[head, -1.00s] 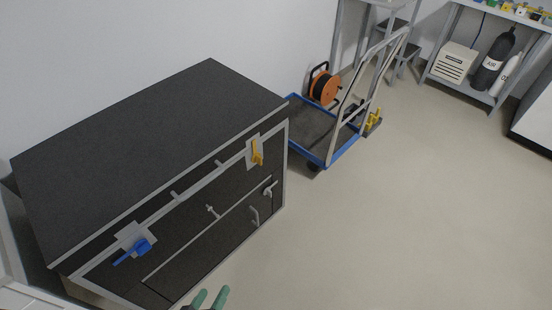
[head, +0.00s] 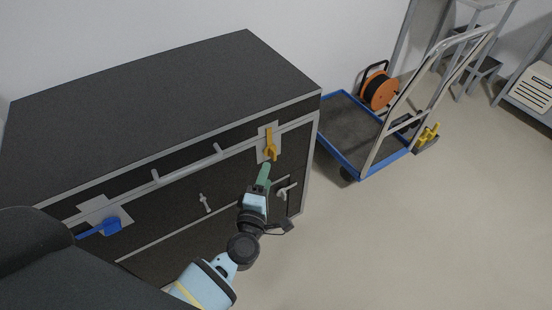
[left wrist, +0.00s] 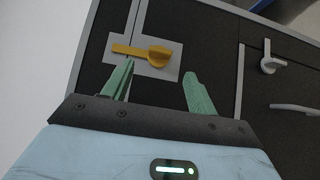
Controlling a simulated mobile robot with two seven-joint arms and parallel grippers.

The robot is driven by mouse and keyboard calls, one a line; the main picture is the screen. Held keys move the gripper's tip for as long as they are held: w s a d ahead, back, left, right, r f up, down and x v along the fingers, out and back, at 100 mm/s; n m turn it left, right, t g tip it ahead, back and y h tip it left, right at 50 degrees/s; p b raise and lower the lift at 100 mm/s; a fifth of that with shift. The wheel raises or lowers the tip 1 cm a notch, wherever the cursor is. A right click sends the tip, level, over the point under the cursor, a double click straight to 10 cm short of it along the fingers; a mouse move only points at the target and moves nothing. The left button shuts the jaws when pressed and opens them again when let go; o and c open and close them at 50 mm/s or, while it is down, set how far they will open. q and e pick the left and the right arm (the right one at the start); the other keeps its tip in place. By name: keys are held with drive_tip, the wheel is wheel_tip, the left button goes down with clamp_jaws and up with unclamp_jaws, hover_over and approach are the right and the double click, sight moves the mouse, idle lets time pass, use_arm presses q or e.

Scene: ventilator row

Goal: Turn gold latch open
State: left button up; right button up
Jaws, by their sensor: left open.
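The gold latch (head: 271,146) sits on a light grey plate at the upper right of the dark cabinet's (head: 160,105) front. In the head view its handle stands roughly upright. In the left wrist view the gold latch (left wrist: 146,53) lies just beyond the fingertips, with its round knob at the right end of its bar. My left gripper (head: 264,172) is just below the latch in the head view. In the left wrist view my left gripper (left wrist: 158,74) is open, its green fingers apart with nothing between them. My right gripper is not in view.
A blue latch (head: 108,227) is on the cabinet's left side. A silver handle (head: 283,193) is right of my gripper. A blue-edged trolley (head: 352,130) with an orange cable reel (head: 379,90) stands right of the cabinet. The floor (head: 430,230) at right is clear.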

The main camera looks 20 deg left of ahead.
sight(273, 157)
use_arm(q)
drive_tip(key=shift+w+a+b, duration=0.25)
drive_tip(key=shift+w+b, duration=0.05)
drive_tip(key=shift+w, duration=1.6)
drive_tip(key=shift+w+a+b, duration=0.2)
drive_tip(key=shift+w+b, duration=0.05)
drive_tip(key=shift+w, duration=1.65)
clamp_jaws()
